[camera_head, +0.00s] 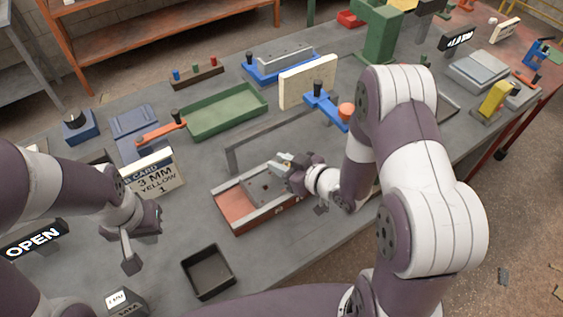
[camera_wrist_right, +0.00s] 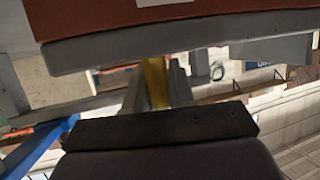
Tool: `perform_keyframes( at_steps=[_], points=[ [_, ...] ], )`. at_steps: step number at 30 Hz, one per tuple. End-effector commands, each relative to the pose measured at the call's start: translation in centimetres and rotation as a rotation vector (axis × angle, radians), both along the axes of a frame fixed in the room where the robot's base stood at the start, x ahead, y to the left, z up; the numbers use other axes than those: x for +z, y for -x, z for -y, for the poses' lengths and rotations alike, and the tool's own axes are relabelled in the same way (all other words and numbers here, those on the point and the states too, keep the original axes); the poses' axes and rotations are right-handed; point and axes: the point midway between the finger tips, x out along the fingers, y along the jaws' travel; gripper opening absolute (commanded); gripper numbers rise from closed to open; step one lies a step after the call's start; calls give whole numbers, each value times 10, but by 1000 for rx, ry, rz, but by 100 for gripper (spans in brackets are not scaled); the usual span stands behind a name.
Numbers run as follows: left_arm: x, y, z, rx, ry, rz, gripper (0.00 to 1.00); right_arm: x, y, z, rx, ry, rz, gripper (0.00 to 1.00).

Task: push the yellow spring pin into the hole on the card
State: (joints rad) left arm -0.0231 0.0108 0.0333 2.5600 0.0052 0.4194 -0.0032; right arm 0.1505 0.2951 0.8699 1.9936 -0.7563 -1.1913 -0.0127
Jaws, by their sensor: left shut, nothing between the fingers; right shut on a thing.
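The card (camera_head: 157,172) stands on the bench at left-centre and reads "3 MM YELLOW 1". A red fixture (camera_head: 240,217) with grey rails and a grey plate (camera_head: 262,188) with small dark holes lies at the centre. My right gripper (camera_head: 284,162) is over the plate's right part, shut on the yellow spring pin. In the right wrist view the pin (camera_wrist_right: 156,82) shows between the fingers, close to the fixture's grey edge (camera_wrist_right: 180,48). The pin's tip and its hole are hidden. My left gripper (camera_head: 131,258) is shut and empty, left of the fixture.
A black open bin (camera_head: 208,272) stands in front of the fixture. A grey bracket frame (camera_head: 232,158) stands behind it. A green tray (camera_head: 225,110), a cream board (camera_head: 307,82) and a blue clamp (camera_head: 325,106) are further back. Bare bench lies between the bin and fixture.

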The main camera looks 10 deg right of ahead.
Motion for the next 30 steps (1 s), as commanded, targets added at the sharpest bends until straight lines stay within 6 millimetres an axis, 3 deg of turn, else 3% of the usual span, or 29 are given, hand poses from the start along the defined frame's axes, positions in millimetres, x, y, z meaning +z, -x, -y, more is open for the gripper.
perform_keyframes(
  at_steps=[7,8,10,30],
  points=[
    [-6,0,0,0,0,0,0,-7,0,0,0,0,0,0],
    [-5,0,0,0,0,0,0,-6,0,0,0,0,0,30],
    [-5,0,0,0,0,0,0,-6,0,0,-1,0,0,53],
    [-5,0,0,0,0,0,0,-7,0,0,0,0,-2,53]
  ],
)
